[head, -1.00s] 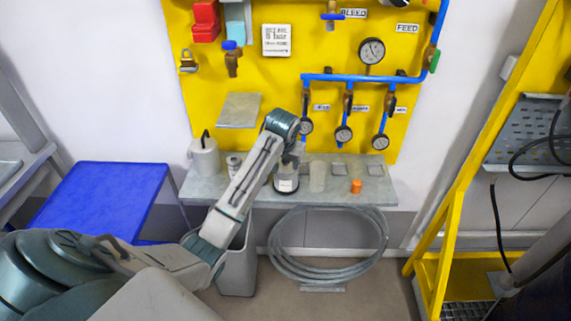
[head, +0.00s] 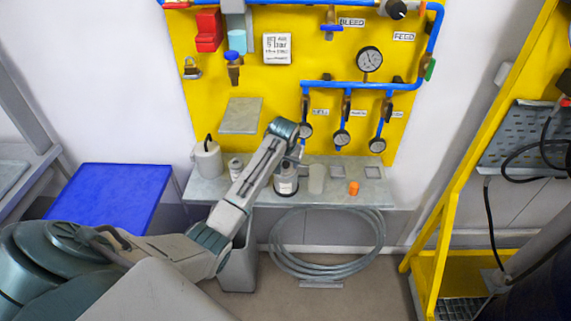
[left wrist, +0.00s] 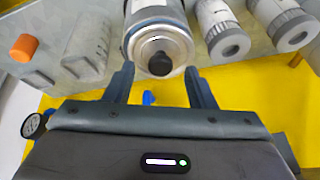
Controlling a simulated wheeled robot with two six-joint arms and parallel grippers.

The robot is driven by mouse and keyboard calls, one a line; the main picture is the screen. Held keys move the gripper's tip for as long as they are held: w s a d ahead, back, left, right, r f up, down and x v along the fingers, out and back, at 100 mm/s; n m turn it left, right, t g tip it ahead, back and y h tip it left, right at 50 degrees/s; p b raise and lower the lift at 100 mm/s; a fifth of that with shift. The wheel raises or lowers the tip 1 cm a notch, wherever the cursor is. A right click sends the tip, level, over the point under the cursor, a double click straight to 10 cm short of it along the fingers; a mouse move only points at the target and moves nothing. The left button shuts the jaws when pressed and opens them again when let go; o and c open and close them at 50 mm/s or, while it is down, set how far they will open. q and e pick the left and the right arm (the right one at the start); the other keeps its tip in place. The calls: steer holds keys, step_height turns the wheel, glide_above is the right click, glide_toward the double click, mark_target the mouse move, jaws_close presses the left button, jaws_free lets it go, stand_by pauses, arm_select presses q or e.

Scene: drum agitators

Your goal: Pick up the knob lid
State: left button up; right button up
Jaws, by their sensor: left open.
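The knob lid (left wrist: 160,62), a pale metallic top with a round black knob, sits on a grey jar (left wrist: 152,18) in the left wrist view. The same jar (head: 286,185) stands upright on the shelf in the head view, its top partly hidden by my arm. My left gripper (left wrist: 160,70) is open. Its two fingers lie on either side of the knob, with gaps between them and the knob. In the head view my left gripper (head: 295,154) is above the jar, mostly hidden behind my wrist. My right gripper is not in view.
The grey shelf (head: 335,202) also holds a white canister (head: 207,162), a small jar (head: 235,170), a pale cup (head: 317,178) and an orange cap (head: 353,188). Behind is a yellow board (head: 300,95) with blue pipes and gauges. A coiled hose (head: 325,270) hangs below.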

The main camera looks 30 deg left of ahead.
arm_select(q)
steer(key=shift+w+a+f, duration=0.15)
steer(key=shift+w+f, duration=0.1)
steer(key=shift+f, duration=0.5)
steer(key=c, duration=0.9)
jaws_close()
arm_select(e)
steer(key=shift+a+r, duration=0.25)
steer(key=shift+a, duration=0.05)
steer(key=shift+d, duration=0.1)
